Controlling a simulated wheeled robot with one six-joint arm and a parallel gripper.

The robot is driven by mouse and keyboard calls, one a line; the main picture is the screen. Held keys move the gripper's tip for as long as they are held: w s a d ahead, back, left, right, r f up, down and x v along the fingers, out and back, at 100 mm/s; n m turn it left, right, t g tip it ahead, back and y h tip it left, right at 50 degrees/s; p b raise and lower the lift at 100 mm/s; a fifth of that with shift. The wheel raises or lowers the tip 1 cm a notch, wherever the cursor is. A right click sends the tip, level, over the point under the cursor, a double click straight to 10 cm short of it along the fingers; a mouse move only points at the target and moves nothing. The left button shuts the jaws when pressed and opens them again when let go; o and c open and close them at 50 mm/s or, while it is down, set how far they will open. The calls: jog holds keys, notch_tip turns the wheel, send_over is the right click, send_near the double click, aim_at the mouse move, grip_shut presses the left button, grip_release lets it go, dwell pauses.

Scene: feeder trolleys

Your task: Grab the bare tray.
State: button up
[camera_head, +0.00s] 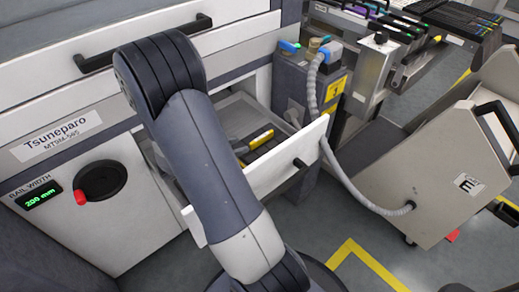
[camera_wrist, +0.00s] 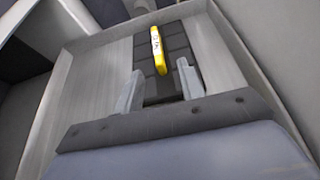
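I cannot pick out a tray that is clearly the bare one. An open drawer (camera_head: 290,160) holds a dark ribbed insert (camera_wrist: 176,45) with a yellow-handled tool (camera_wrist: 157,50) lying on it; the tool also shows in the head view (camera_head: 258,140). Flat grey surfaces (camera_wrist: 95,85) lie on both sides of the insert in the wrist view. My gripper (camera_wrist: 160,66) is open, its two fingers apart over the insert, with the tool seen between and beyond them. Nothing is visibly held. In the head view my arm hides the gripper and part of the drawer.
The white machine (camera_head: 60,150) with a red-handled black knob (camera_head: 101,181) stands at the left. A beige trolley (camera_head: 430,175) with a grey hose (camera_head: 345,180) stands at the right. Feeders (camera_head: 440,20) line the back right. Grey floor with yellow lines (camera_head: 350,255) is clear in front.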

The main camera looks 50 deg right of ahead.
aim_at(258, 139)
jog(key=b+x, duration=0.1)
jog(key=x, duration=0.4)
jog(key=shift+f, duration=0.15)
jog(key=x, duration=0.2)
jog(key=b+x, duration=0.1)
jog(key=x, duration=0.2)
jog(key=shift+w+d, duration=0.2)
jog(key=shift+d, duration=0.25)
jog(key=shift+c, duration=0.6)
grip_shut()
